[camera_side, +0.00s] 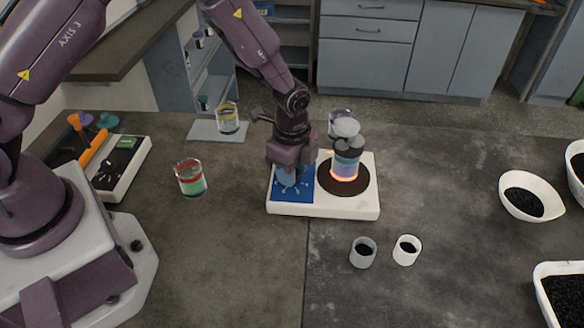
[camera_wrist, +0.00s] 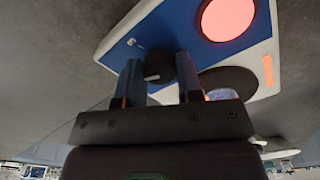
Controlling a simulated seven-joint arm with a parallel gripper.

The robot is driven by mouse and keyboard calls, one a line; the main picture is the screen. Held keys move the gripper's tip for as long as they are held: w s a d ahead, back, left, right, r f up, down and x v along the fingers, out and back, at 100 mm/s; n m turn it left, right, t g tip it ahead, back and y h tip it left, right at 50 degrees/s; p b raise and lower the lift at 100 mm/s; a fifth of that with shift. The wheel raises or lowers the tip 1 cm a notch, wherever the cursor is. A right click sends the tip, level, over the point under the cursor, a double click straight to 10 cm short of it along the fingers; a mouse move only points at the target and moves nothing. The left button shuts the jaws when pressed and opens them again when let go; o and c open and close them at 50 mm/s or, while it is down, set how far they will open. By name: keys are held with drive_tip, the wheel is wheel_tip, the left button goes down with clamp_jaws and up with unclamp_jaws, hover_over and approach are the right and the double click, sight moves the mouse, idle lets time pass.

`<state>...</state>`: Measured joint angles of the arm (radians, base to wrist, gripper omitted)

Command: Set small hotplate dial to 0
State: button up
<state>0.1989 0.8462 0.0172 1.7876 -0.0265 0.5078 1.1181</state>
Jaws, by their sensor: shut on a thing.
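The white hotplate unit (camera_side: 330,210) stands mid-table in the side view, with a blue panel (camera_side: 298,196) on its left. My gripper (camera_side: 289,168) points down over this panel. In the wrist view, a small black dial (camera_wrist: 158,67) with a pale pointer mark sits between my gripper's fingers (camera_wrist: 160,80), which are shut on it. A glowing red disc (camera_wrist: 227,17) lies on the blue panel beyond the dial. I cannot read the dial's setting; in the side view my gripper hides it.
A beaker (camera_side: 190,179) stands to the left. Two small cups (camera_side: 363,252) (camera_side: 406,250) stand in front. White bowls (camera_side: 531,196) are at the right.

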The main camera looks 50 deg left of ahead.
drive_tip(key=n, duration=0.4)
drive_tip(key=shift+n, duration=0.4)
drive_tip(key=n, duration=0.4)
drive_tip(key=shift+n, duration=0.3)
drive_tip(key=n, duration=0.9)
drive_tip(key=shift+n, duration=0.5)
drive_tip(key=o, duration=0.9)
wheel_tip(320, 180, up, 13)
